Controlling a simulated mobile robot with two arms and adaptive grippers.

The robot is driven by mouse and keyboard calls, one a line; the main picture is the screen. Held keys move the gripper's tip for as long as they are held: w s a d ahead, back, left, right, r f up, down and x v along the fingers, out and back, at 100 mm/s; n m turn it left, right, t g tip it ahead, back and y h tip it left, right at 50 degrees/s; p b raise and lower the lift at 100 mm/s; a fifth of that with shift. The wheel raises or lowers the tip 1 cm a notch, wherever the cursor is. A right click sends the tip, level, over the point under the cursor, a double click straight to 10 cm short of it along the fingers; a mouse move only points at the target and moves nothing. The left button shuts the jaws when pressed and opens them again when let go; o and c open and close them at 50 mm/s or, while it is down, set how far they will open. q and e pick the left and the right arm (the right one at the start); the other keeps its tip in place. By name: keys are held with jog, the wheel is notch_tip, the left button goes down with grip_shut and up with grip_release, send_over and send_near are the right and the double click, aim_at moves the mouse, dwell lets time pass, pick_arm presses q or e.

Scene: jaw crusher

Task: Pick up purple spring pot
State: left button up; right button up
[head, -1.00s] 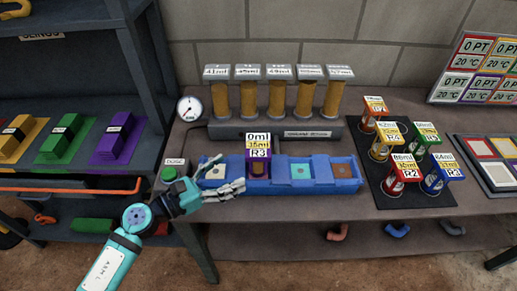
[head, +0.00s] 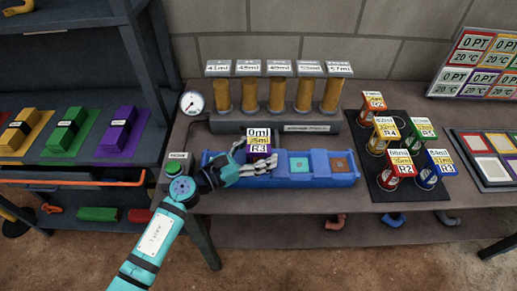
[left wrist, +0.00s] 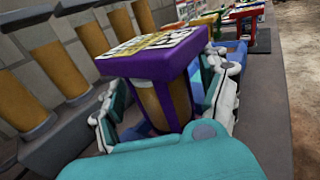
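In the left wrist view, the pot's purple top and amber body (left wrist: 160,103) stand between the fingers of my left gripper (left wrist: 168,112). The fingers are spread, with a gap showing on both sides of the body. My right gripper is out of view.
Several amber dispenser columns (head: 278,95) stand behind the tray. A gauge (head: 192,103) and a green button (head: 177,168) are to the left. Other coloured pots (head: 402,160) stand on a dark mat (head: 413,189) at the right. Shelves hold coloured blocks at far left.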

pick_arm(q)
jog(key=c, duration=1.4)
jog(key=shift+c, duration=0.2)
